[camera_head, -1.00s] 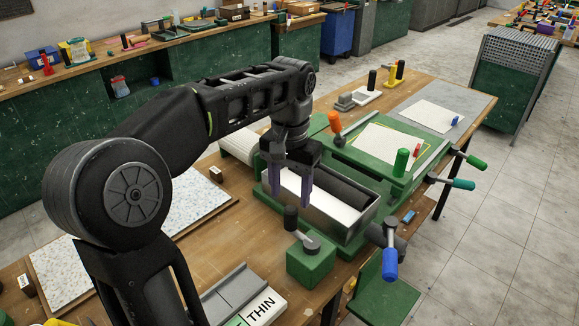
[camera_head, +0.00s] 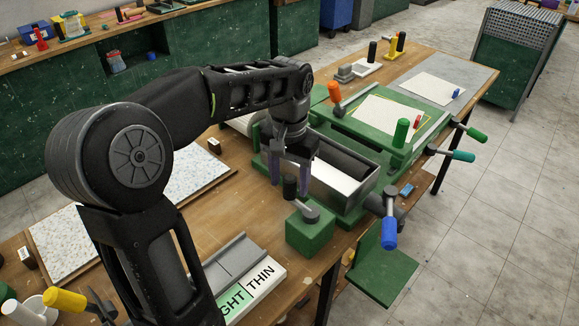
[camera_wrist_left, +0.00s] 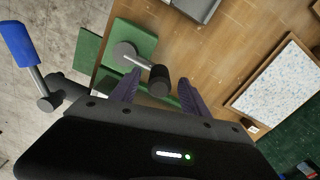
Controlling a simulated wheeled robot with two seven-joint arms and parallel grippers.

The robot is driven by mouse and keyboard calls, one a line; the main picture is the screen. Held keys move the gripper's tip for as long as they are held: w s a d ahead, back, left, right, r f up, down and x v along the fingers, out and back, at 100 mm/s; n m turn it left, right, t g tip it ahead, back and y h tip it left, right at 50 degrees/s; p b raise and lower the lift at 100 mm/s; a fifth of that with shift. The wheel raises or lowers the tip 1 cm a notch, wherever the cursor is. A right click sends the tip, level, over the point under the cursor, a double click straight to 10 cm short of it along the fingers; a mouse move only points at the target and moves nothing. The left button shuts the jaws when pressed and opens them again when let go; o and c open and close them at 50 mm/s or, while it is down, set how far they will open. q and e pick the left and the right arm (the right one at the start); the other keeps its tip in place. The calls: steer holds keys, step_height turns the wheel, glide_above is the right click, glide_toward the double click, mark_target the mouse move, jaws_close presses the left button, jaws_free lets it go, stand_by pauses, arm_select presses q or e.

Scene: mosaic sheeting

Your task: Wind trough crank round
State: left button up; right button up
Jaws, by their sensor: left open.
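A crank with a black knob (camera_head: 290,187) and a short grey arm (camera_head: 311,209) stands on a green block (camera_head: 310,233) beside the open grey trough (camera_head: 365,193), which holds something white. My left gripper (camera_head: 290,178) points down over the knob. Its two purple fingers are open. In the left wrist view, the black knob (camera_wrist_left: 160,79) shows between the spread fingers of the left gripper (camera_wrist_left: 160,92); I cannot tell if they touch it. A second crank with a blue handle (camera_head: 389,232) hangs at the trough's right end. My right gripper is out of view.
A green frame (camera_head: 345,125) with orange, green and teal handles stands behind the trough. A speckled board (camera_head: 185,175) lies at left, and a label plate (camera_head: 262,280) with "THIN" lies in front. Bare wooden table shows between them.

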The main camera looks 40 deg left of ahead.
arm_select(q)
steer(key=shift+f, duration=0.6)
jaws_close()
